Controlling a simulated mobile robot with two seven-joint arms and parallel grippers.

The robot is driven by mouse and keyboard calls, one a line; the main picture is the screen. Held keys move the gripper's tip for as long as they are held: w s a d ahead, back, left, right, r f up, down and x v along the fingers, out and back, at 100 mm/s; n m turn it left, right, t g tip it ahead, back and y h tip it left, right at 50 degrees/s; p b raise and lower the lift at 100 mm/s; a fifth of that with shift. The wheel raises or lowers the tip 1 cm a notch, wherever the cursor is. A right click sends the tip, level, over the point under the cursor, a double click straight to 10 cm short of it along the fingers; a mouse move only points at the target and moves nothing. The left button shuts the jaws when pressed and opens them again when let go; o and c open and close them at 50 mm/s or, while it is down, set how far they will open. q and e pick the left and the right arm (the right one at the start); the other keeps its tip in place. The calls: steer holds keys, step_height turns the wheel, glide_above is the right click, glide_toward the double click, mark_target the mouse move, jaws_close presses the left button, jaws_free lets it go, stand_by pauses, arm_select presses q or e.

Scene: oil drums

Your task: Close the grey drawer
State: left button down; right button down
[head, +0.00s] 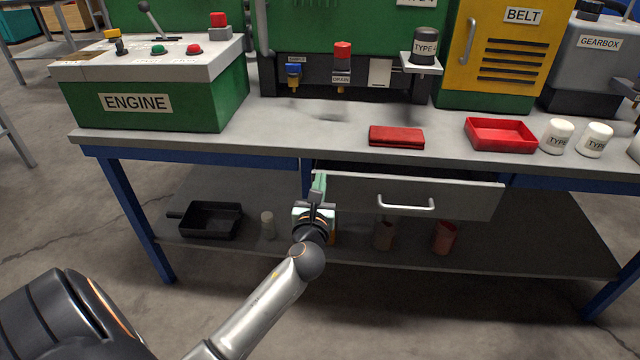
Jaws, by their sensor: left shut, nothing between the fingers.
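The grey drawer (450,196) hangs under the workbench top and stands partly open; a dark gap shows above its front panel. A silver bar handle (405,205) is in the middle of the panel. My left gripper (318,186) is shut and empty at the left end of the drawer front. Its fingertips point up and away from me and overlap the panel's left edge; I cannot tell whether they touch it. My right gripper is not in view.
The lower shelf carries a black pan (211,219) and several small cans. The floor in front is clear.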

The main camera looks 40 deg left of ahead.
arm_select(q)
steer(key=x, duration=0.4)
steer(key=shift+w+p, duration=0.15)
steer(key=shift+p, duration=0.15)
steer(key=shift+a+r, duration=0.2)
steer(key=shift+r, duration=0.05)
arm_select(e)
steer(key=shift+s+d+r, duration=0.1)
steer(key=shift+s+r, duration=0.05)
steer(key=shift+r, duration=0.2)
